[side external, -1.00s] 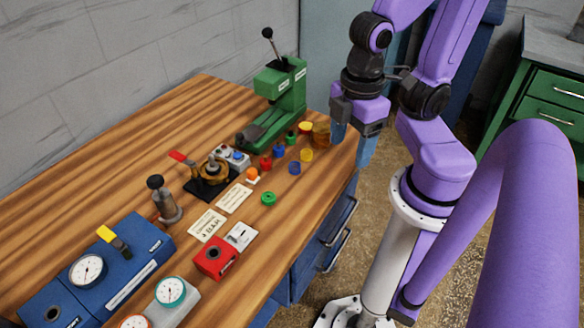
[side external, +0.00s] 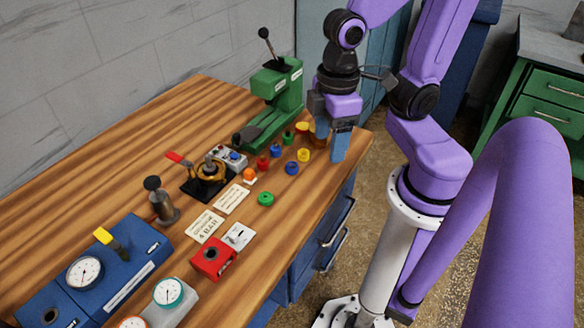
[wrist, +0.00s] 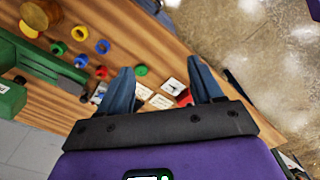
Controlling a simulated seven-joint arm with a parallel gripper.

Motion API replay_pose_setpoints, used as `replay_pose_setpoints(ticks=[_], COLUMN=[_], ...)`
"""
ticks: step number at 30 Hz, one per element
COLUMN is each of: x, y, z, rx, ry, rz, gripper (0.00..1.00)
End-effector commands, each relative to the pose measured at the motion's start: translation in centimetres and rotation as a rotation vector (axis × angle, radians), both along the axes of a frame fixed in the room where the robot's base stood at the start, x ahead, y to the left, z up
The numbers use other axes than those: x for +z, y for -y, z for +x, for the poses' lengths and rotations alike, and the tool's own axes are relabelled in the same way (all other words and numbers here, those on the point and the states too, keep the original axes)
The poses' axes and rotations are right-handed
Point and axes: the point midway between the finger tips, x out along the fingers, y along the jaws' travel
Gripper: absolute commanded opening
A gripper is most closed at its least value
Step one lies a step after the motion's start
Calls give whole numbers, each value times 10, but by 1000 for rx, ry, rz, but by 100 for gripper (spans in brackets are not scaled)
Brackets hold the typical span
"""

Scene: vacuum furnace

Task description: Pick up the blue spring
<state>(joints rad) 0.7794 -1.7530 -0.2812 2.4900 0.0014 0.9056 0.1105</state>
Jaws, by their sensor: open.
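Two small blue pieces lie on the wooden bench. One (side external: 291,168) looks like a ring or coil and also shows in the wrist view (wrist: 103,46). The other (side external: 277,151) is farther back, beside a red piece, and also shows in the wrist view (wrist: 80,61). I cannot tell which is the spring. My gripper (side external: 330,143) is open and points down near the bench's right edge, to the right of both blue pieces. In the wrist view, its fingers (wrist: 159,68) have nothing gripped between them.
Small coloured pieces surround the blue ones: yellow (side external: 304,155), red (side external: 263,163) and green (side external: 265,199). A green press (side external: 275,100) stands behind. A gauge unit (side external: 100,270) stands at the front left.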

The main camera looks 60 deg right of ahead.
Motion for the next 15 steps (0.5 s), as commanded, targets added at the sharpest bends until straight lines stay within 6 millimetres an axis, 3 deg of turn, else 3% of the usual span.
replay_pose_setpoints(ticks=[15], x=[-4], y=[0], z=[81], rx=[-650], ry=[-11], rz=[-3], gripper=[66])
